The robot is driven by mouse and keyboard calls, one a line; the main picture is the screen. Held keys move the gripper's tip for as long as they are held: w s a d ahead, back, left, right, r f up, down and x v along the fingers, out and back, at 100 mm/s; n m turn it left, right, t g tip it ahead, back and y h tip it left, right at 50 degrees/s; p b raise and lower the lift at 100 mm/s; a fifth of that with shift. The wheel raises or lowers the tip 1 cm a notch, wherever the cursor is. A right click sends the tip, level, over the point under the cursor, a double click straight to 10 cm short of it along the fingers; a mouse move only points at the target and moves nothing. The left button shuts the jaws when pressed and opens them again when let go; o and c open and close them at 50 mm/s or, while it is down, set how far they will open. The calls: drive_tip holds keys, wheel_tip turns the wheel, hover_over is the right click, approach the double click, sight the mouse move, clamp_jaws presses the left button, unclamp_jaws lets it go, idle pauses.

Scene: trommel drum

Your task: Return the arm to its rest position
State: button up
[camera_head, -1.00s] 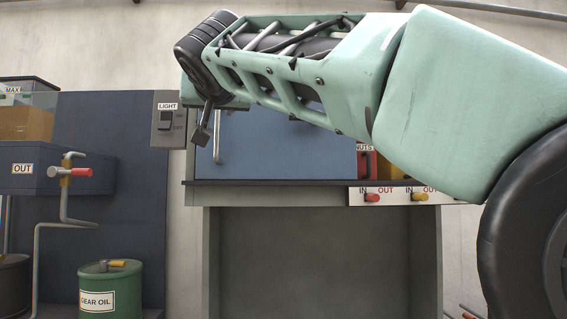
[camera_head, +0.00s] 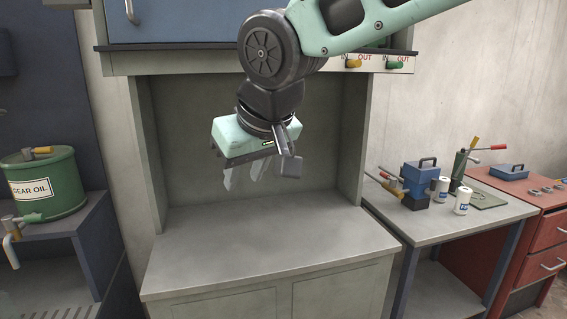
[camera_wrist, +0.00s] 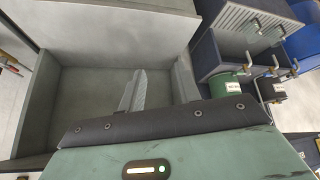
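My arm comes in from the top right and bends down at a black round joint. My gripper (camera_head: 244,176) hangs from it, pointing down, in front of the grey recess and above the bare grey worktop (camera_head: 260,245). Its two pale fingers stand apart with nothing between them, so it is open and empty. In the wrist view the fingers (camera_wrist: 133,92) show beyond the green gripper body, partly overlapping, with the grey recess behind them.
A green gear oil drum (camera_head: 42,183) stands on a blue stand at left. A side table (camera_head: 430,222) at right holds a blue device (camera_head: 420,178) and white cans. A red drawer cabinet (camera_head: 545,232) is far right. Yellow and green valve handles (camera_head: 374,64) sit above the recess.

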drive_tip(key=s+d+f+g+h, duration=0.1)
drive_tip(key=s+d+f+g, duration=0.1)
drive_tip(key=s+d+f, duration=0.6)
drive_tip(key=s+d+f+g+h, duration=0.2)
drive_tip(key=s+d+f+g, duration=0.1)
drive_tip(key=s+d+f, duration=0.6)
drive_tip(key=s+d, duration=0.3)
drive_tip(key=s, duration=0.1)
drive_tip(key=shift+s+f, duration=0.2)
drive_tip(key=shift+s, duration=0.2)
